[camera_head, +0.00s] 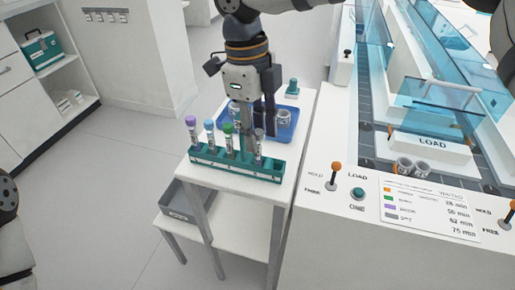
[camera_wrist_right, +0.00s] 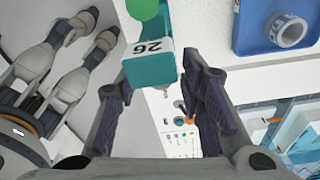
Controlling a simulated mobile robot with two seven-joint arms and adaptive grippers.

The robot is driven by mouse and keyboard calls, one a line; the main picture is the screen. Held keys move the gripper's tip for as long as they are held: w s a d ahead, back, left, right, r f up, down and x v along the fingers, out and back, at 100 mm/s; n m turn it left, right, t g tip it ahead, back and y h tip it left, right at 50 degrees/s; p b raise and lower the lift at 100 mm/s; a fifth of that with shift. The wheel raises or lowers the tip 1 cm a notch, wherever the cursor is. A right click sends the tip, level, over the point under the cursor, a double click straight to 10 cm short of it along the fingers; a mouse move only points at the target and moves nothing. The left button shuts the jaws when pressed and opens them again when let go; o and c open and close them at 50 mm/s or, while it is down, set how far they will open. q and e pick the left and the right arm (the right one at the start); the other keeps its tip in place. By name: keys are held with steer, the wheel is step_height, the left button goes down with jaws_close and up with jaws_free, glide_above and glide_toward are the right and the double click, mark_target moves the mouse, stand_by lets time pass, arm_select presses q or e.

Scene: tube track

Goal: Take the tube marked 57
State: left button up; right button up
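A teal rack (camera_head: 225,168) stands at the front of the white stand. It holds upright tubes: a purple-capped tube (camera_head: 191,133), a blue-capped tube (camera_head: 210,138), a green-capped tube (camera_head: 228,141) and a grey tube (camera_head: 258,146) at the right end. Their numbers are too small to read in the head view, so I cannot tell which is 57. My right gripper (camera_head: 258,126) points down over the rack's right end. In the wrist view it (camera_wrist_right: 152,88) is open, with a teal block bearing a white label (camera_wrist_right: 148,47), apparently 26, beyond its fingers. My left gripper is not visible.
A blue tray (camera_head: 289,134) with grey cups lies behind the rack. A small teal-topped object (camera_head: 292,87) stands further back. At right is a white console with a lever (camera_head: 335,174), a button (camera_head: 357,193) and a LOAD block (camera_head: 430,147). A grey bin (camera_head: 176,205) sits on the lower shelf.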

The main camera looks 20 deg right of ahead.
mark_target(258, 153)
steer(key=f, duration=0.4)
steer(key=shift+s+d+f, duration=0.15)
steer(key=shift+d, duration=0.05)
jaws_close()
